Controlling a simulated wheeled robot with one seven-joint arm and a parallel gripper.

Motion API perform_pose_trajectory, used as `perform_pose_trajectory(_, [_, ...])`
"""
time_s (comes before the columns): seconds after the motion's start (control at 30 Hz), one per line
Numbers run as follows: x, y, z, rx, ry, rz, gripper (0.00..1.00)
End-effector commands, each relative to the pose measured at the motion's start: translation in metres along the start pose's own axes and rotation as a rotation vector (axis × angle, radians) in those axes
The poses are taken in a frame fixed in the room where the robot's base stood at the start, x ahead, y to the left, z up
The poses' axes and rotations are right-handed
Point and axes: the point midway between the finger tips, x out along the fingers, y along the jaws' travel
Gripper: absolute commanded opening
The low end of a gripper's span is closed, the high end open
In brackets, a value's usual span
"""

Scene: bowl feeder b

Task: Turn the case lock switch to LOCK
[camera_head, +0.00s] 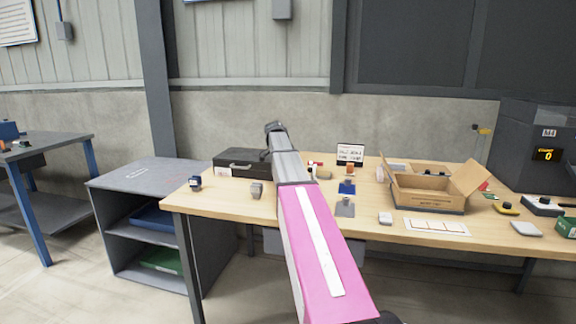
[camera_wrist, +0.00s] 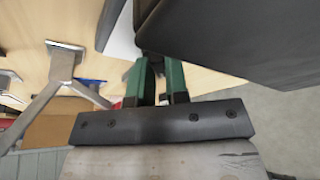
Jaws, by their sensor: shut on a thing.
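The black case (camera_head: 240,162) with a grey handle lies closed at the back left of the wooden table. Its dark side fills the upper right of the wrist view (camera_wrist: 225,40). My gripper (camera_wrist: 160,68) has two green fingers, close together with their tips right against the case's edge. It is shut on a small part there, apparently the case lock switch. The switch itself is hidden by the fingers and the case, so its position cannot be read. In the head view my arm covers the right end of the case and the gripper.
An open cardboard box (camera_head: 427,198) stands on the right half of the table (camera_head: 232,199). Small blocks, a blue piece (camera_head: 347,187) and a white card (camera_head: 436,226) lie around. A grey shelf unit (camera_head: 147,177) stands left. The table's front left is mostly clear.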

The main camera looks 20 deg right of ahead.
Motion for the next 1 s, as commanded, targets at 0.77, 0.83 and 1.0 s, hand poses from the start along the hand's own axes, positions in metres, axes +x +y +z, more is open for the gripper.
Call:
perform_pose_trajectory(0.77, [-0.038,0.000,0.000,0.001,0.000,-0.002,0.40])
perform_pose_trajectory(0.83, [-0.052,0.000,0.000,0.001,0.000,-0.002,0.40])
perform_pose_trajectory(1.0, [-0.082,0.000,0.000,0.001,-0.001,-0.001,0.40])
